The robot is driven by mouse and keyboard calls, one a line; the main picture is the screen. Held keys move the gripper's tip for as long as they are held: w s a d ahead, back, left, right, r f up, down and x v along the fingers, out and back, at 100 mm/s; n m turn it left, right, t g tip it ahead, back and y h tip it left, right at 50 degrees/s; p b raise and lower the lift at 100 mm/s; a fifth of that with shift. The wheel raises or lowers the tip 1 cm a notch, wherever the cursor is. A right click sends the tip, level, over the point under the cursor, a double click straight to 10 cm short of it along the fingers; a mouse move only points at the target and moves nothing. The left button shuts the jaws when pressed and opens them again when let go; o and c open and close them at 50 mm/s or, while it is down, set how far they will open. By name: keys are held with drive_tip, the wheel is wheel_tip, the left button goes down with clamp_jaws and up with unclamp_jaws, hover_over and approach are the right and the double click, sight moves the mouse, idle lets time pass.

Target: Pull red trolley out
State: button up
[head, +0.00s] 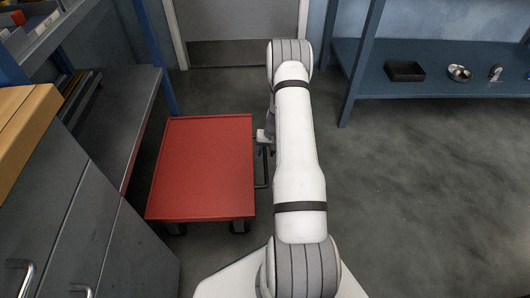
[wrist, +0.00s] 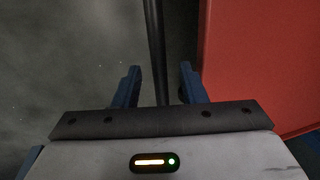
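The red trolley (head: 203,168) stands on the floor left of my arm, with a flat red top and dark wheels. Its black handle (head: 267,178) is on its right side, partly hidden by my arm. In the wrist view the trolley's red top (wrist: 262,60) fills the right side, and the dark handle bar (wrist: 155,40) runs down between my blue fingers. My gripper (wrist: 159,72) is open, with a gap on each side of the bar. In the head view my gripper (head: 264,137) is small and mostly hidden beside the handle.
A grey cabinet (head: 95,235) and a blue shelf unit (head: 115,115) stand close on the trolley's left. A blue shelf (head: 430,85) with a black tray and small metal parts is at back right. A door (head: 238,30) is behind. Floor (head: 430,200) on the right is clear.

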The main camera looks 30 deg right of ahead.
wheel_tip(320, 180, up, 6)
drive_tip(key=d+p, duration=0.1)
drive_tip(key=p, duration=0.1)
drive_tip(key=shift+s+r, duration=0.2)
drive_tip(key=shift+s, duration=0.1)
drive_tip(key=s+a+r+n+p, duration=0.1)
drive_tip(key=a+r+p, duration=0.4)
drive_tip(key=r, duration=0.9)
drive_tip(key=s+a+r+n+p, duration=0.15)
drive_tip(key=a+r+p, duration=0.3)
drive_tip(key=r, duration=0.95)
drive_tip(key=s+a+r+p, duration=0.2)
drive_tip(key=a+r+p, duration=0.3)
drive_tip(key=r, duration=0.9)
drive_tip(key=s+a+r+n+p, duration=0.1)
drive_tip(key=s+a+r+p, duration=0.2)
drive_tip(key=s+r+p, duration=0.2)
drive_tip(key=s+a+r+n+t+h+p, duration=0.1)
drive_tip(key=s+a+r+p, duration=0.2)
drive_tip(key=s+r+p, duration=0.3)
drive_tip(key=s+a+r+n+h+p, duration=0.1)
drive_tip(key=s+a+r+p, duration=0.2)
drive_tip(key=s+r, duration=0.7)
wheel_tip(320, 180, up, 7)
drive_tip(key=shift+s+a+t+p, duration=0.25)
drive_tip(key=shift+s+t+p, duration=0.05)
drive_tip(key=shift+p, duration=0.9)
